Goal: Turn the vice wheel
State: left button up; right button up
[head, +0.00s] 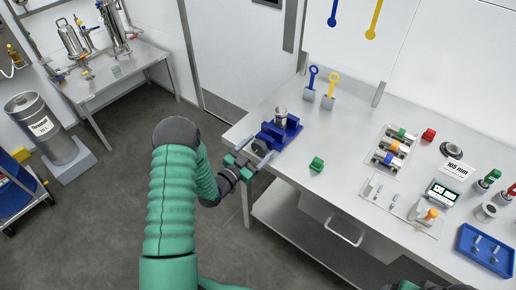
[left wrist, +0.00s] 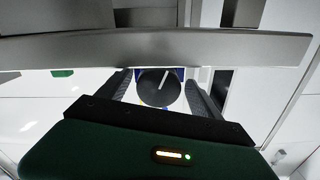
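A blue vice (head: 279,133) stands at the left front corner of the workbench, with a grey metal cylinder (head: 281,115) upright in it. Its dark round wheel (head: 260,147) faces the bench's front left edge. My left gripper (head: 248,160) is at the wheel, its fingers pointing toward the vice. In the left wrist view the wheel (left wrist: 158,88), with a pale line on its face, shows between the two spread fingers (left wrist: 160,95). Whether the fingers touch its rim I cannot tell.
A green block (head: 316,164) lies on the workbench (head: 340,130) right of the vice. Blue and yellow ring-handled tools (head: 320,88) stand behind it. A fixture with coloured parts (head: 390,146) and a blue tray (head: 486,250) are farther right.

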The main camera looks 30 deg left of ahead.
pick_arm(q)
jog(key=c, duration=1.3)
jog(key=shift+n, duration=0.8)
jog(key=n, duration=0.2)
jog(key=shift+n, duration=0.4)
jog(key=o, duration=1.4)
jog(key=shift+s+b, duration=0.1)
jog(key=shift+b, duration=0.2)
